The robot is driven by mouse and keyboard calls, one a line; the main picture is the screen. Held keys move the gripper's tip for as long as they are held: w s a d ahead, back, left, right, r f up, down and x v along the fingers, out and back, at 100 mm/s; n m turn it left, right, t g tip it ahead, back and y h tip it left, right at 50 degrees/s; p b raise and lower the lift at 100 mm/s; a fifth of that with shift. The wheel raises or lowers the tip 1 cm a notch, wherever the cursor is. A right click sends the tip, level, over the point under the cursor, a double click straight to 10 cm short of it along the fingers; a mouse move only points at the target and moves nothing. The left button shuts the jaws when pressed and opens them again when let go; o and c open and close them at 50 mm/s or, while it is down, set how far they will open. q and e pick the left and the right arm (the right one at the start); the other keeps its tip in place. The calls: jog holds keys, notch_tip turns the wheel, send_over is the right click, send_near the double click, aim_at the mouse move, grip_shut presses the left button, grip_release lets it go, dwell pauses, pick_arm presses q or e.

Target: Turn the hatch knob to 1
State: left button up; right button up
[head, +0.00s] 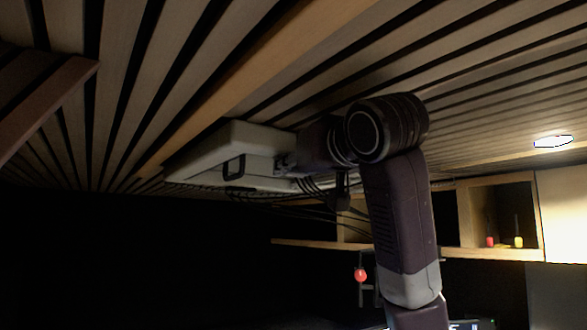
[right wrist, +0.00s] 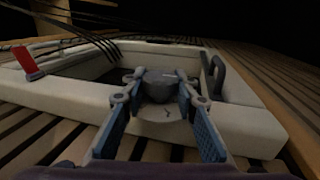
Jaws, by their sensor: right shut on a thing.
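The hatch (head: 225,142) is a pale boxy frame set in the slatted ceiling. In the right wrist view the hatch frame (right wrist: 65,97) fills the middle. The hatch knob (right wrist: 158,82) is a grey round knob on the frame's near edge, with a small dark mark on the pale part below it. My right gripper (right wrist: 160,88) is shut on the knob, one blue-padded finger on each side. In the head view my right arm reaches up to the hatch, and its wrist hides the knob. The number the knob points to is not readable. My left gripper is not in view.
A dark loop handle (head: 234,167) is on the hatch's side. A red tab (right wrist: 25,59) sits at the frame's left corner. Dark cables (head: 318,188) hang beside the hatch. A wooden shelf (head: 500,254) with small bottles is at the right. The lower left is too dark to judge.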

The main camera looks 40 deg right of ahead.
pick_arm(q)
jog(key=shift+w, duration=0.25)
